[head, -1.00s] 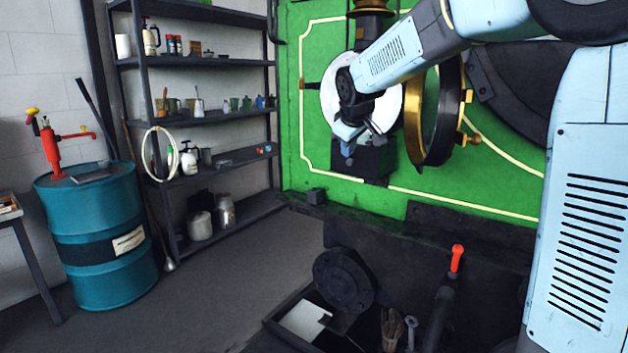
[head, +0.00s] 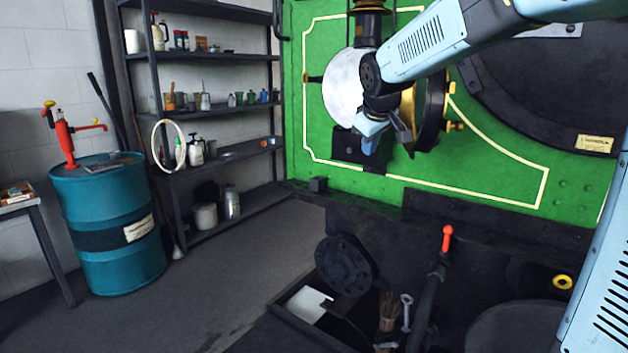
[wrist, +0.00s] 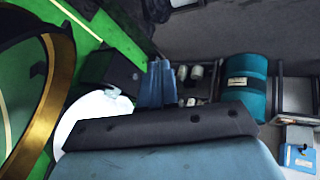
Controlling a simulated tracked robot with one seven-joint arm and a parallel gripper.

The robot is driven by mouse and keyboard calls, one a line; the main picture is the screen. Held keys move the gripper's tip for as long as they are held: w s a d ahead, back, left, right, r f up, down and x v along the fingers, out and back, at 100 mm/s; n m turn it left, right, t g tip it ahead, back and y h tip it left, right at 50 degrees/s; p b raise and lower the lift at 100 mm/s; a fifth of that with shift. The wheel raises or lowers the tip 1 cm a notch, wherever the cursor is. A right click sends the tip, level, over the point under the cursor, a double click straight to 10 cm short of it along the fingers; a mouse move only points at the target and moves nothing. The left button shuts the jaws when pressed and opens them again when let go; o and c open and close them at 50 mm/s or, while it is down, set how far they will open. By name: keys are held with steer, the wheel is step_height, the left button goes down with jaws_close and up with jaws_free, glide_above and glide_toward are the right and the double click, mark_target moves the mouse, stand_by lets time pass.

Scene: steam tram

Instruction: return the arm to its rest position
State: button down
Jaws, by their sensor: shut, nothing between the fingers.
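My gripper (head: 372,142) is shut and empty, at the end of my light blue arm, in front of the green tram panel (head: 480,165). In the head view it points down and to the left. It hangs close to a black box (head: 347,148) on the panel; I cannot tell whether they touch. Behind it are a white round disc (head: 342,90) and an open brass-rimmed ring door (head: 432,110). In the wrist view my gripper's fingers (wrist: 160,85) are together, with the white disc (wrist: 90,118) and the brass rim (wrist: 50,100) to the left.
A black tray (head: 290,310) with a brush (head: 388,310) and a wrench lies low in front. A red-handled lever (head: 447,240) rises right of it. A teal drum (head: 110,225) with a red pump and loaded shelves (head: 205,115) stand left. The floor between is clear.

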steer(key=s+d+f+m, duration=0.2)
steer(key=s+d, duration=0.1)
steer(key=s, duration=0.7)
steer(key=s+d+f+m+g, duration=0.1)
steer(key=s+d+f+m, duration=0.2)
steer(key=s, duration=0.8)
steer(key=s+d+f+m, duration=0.2)
steer(key=s+d, duration=0.2)
steer(key=s, duration=0.6)
steer(key=shift+s+f+m+g, duration=0.25)
steer(key=shift+f+m+g, duration=0.05)
steer(key=shift+m+g, duration=0.1)
